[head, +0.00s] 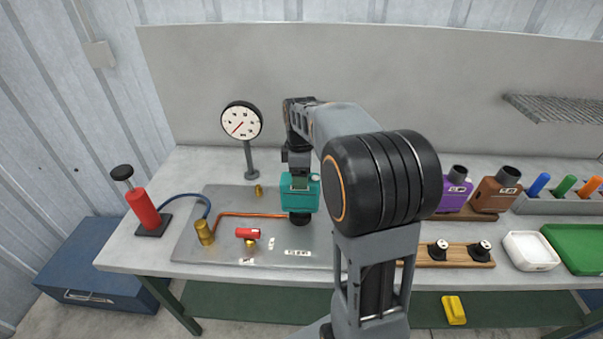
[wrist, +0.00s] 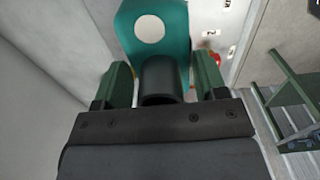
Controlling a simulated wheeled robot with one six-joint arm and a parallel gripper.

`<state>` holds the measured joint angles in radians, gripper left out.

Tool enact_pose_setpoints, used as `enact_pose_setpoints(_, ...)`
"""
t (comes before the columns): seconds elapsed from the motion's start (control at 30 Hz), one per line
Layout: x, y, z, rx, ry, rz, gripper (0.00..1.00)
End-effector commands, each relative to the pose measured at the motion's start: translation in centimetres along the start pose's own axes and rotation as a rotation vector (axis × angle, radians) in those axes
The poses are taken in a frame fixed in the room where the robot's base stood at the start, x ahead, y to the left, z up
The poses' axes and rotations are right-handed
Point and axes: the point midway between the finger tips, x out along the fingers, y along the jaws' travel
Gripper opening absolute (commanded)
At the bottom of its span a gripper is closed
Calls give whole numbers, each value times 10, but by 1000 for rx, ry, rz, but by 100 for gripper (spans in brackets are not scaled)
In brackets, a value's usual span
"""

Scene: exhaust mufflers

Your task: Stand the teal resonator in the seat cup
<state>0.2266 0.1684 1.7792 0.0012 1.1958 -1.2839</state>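The teal resonator (head: 311,197) is upright near the middle of the bench plate, and my gripper (head: 299,174) is over its top. In the wrist view its teal body (wrist: 170,45) has a pale round spot, and its dark neck (wrist: 160,78) lies between the green fingers of my gripper (wrist: 163,75). Narrow gaps seem to show beside the neck, and finger contact is unclear. A black round part (head: 299,218), perhaps the seat cup, is directly below the teal body by the copper pipe's end. I cannot tell whether the resonator rests in it.
A dial gauge (head: 242,121) stands behind left. A red valve (head: 248,233) and brass fitting (head: 205,232) are left of the resonator. Purple (head: 455,195) and brown (head: 495,193) resonators, a wooden rack (head: 458,264) and a white tray (head: 531,252) stand to the right.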

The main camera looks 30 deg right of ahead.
Motion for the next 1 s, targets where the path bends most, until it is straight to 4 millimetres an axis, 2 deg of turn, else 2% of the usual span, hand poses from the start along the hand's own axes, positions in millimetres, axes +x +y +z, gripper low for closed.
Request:
enact_pose_setpoints(0.03,1,0,0,1,1,-1,70)
enact_pose_setpoints(0.27,1,0,0,1,0,-3,92)
enact_pose_setpoints(0.57,0,-1,0,2,-1,-5,93)
enact_pose_setpoints(0.77,-27,0,0,1,1,1,93)
enact_pose_setpoints(1.0,-78,0,0,0,1,3,93)
